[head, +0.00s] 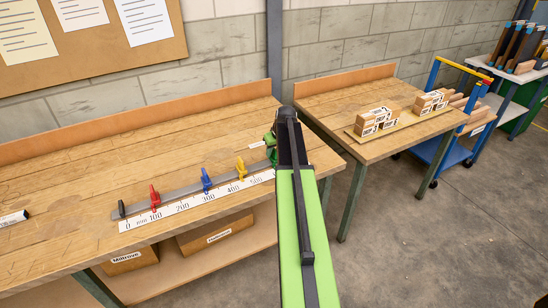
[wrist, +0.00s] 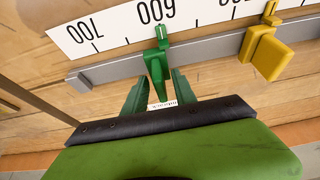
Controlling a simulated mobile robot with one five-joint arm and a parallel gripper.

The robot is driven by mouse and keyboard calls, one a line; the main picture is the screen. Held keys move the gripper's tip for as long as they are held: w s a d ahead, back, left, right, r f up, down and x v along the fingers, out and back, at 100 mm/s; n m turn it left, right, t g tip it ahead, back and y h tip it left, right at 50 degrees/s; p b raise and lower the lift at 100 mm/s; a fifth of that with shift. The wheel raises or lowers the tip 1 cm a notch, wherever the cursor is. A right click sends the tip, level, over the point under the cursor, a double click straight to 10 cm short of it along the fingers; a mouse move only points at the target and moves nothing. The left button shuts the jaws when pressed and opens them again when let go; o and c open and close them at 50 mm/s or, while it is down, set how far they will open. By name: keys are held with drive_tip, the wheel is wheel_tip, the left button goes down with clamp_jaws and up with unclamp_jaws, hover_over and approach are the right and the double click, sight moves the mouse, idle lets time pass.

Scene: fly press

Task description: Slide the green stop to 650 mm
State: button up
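The green stop (wrist: 157,62) sits on the grey rail (wrist: 205,52) in the wrist view, its pointer at about the 600 mark of the upside-down white scale (wrist: 120,30). The 700 mark lies to its left there. In the head view the green stop (head: 269,139) is partly hidden by my arm's end. My gripper (wrist: 158,88) is open, with one green finger on each side of the stop's lower part. Narrow gaps seem to show between the fingers and the stop.
A yellow stop (head: 241,168) is on the same rail, right of the green stop in the wrist view. A blue stop (head: 206,180) and a red stop (head: 154,197) sit farther along. The rail left of the green stop is clear in the wrist view.

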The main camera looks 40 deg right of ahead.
drive_tip(key=shift+r, duration=0.1)
drive_tip(key=shift+c, duration=0.3)
clamp_jaws()
idle(0.9)
